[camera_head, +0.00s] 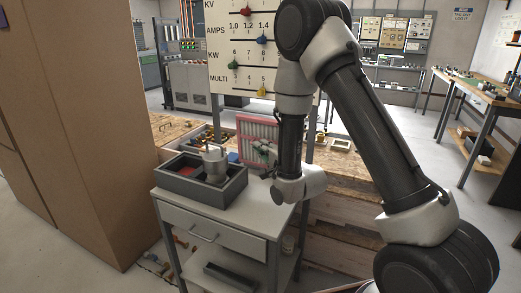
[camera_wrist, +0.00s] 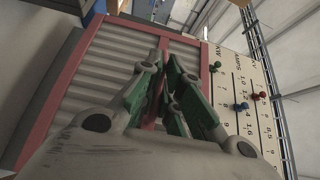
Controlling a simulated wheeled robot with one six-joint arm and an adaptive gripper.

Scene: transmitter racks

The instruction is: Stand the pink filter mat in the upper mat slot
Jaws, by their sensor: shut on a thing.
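The pink filter mat (camera_head: 256,128), a pink frame around pale pleats, is upright above the back of the trolley top. In the wrist view the mat (camera_wrist: 120,55) fills the left and middle, with its pink frame edge running between the green finger pads. My gripper (camera_wrist: 164,80) is shut on that frame edge. In the head view my gripper (camera_head: 264,156) is at the mat's lower right, partly hidden by my wrist. I cannot make out the upper mat slot in either view.
A grey divided box (camera_head: 175,185) with a metal canister (camera_head: 215,163) and a red item stands on the trolley (camera_head: 262,206), left of my arm. A board with coloured knobs (camera_head: 243,72) rises behind. A large brown cabinet (camera_head: 85,120) stands left. A wooden bench (camera_head: 350,165) lies behind.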

